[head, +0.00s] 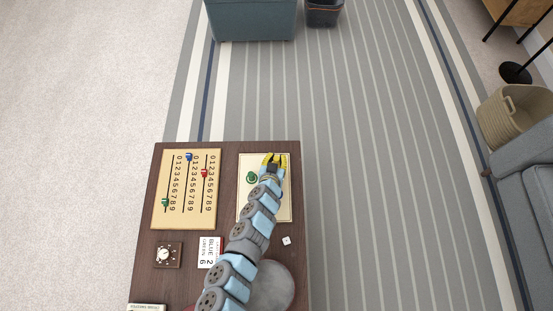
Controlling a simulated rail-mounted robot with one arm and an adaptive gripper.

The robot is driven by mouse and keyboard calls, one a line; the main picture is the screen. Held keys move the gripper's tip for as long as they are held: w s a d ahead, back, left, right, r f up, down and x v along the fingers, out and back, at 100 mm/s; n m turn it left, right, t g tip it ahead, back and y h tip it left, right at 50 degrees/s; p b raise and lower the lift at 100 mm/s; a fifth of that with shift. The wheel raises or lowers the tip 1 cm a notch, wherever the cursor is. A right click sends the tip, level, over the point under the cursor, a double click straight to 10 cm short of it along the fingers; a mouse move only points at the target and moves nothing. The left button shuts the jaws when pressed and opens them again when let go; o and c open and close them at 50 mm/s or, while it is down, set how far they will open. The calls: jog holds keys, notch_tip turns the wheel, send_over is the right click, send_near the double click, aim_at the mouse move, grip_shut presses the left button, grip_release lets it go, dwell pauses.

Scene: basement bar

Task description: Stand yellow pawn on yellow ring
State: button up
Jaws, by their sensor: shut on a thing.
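My gripper (274,160), with yellow fingers, is over the far right part of the cream board (244,209). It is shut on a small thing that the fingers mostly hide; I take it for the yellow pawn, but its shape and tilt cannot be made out. A green pawn-like piece (251,177) is on the board, left of my gripper. I cannot make out the yellow ring; my gripper and arm cover part of the board.
The dark wooden table (228,148) also holds a number board with sliders (190,222), a dial box (167,255), a card (209,252) and a white die (287,241). The board's right strip is clear. Striped rug (380,180) lies beyond the table's right edge.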

jog(key=o, duration=0.8)
jog(key=shift+c, duration=0.2)
